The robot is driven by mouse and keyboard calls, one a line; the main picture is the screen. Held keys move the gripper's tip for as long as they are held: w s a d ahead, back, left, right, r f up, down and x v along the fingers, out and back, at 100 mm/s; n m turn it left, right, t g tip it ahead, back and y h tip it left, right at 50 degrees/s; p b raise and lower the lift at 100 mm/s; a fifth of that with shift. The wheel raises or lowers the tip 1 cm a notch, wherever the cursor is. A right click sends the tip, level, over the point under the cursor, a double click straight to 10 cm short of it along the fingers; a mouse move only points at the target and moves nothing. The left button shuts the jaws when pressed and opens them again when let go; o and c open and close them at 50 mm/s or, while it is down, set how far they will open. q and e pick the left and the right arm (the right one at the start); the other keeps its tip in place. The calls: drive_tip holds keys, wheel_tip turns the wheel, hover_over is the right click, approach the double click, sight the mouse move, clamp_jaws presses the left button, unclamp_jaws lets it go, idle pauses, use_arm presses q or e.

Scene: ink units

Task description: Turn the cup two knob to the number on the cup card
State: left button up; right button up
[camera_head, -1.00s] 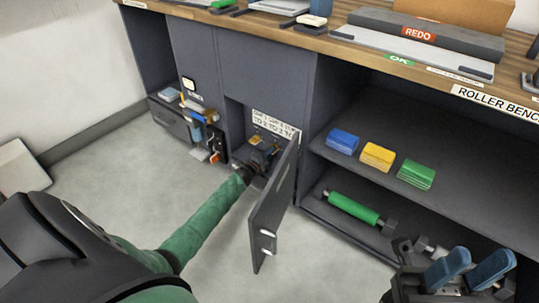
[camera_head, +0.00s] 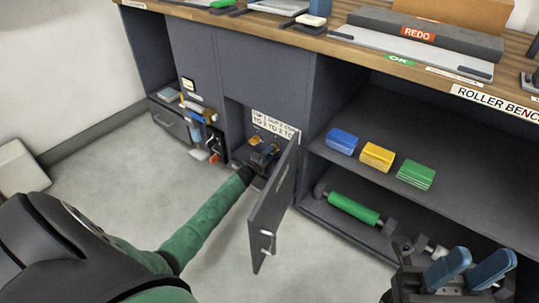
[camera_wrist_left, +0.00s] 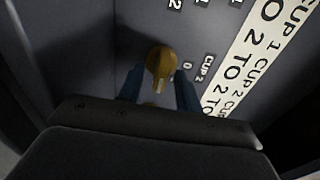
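The cup two knob (camera_wrist_left: 157,62) is brass-coloured, on a dark panel. In the left wrist view a "0" and a "CUP 2" label (camera_wrist_left: 207,68) stand to its right, and its paler narrow end faces down. My left gripper (camera_wrist_left: 160,82) has a blue finger on either side of the knob, apart from each other; I cannot tell whether they touch it. In the head view my left gripper (camera_head: 257,165) is inside the open cabinet, partly hidden. The white cup card (camera_head: 276,127) reads "CUP 1 TO 2" and "CUP 2 TO 2". My right gripper (camera_head: 468,270) is open and empty.
The open cabinet door (camera_head: 272,210) stands just right of my left forearm. A drawer unit (camera_head: 170,120) is left of the cabinet. Blue, yellow and green blocks (camera_head: 377,157) lie on the right shelf, above a green roller (camera_head: 353,208).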

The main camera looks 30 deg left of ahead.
use_arm(q)
drive_tip(key=s, duration=0.2)
drive_tip(key=s+p, duration=0.1)
drive_tip(key=s, duration=0.3)
drive_tip(key=shift+s+a+p, duration=0.25)
drive_tip(key=shift+s+p, duration=0.15)
drive_tip(key=shift+s, duration=0.45)
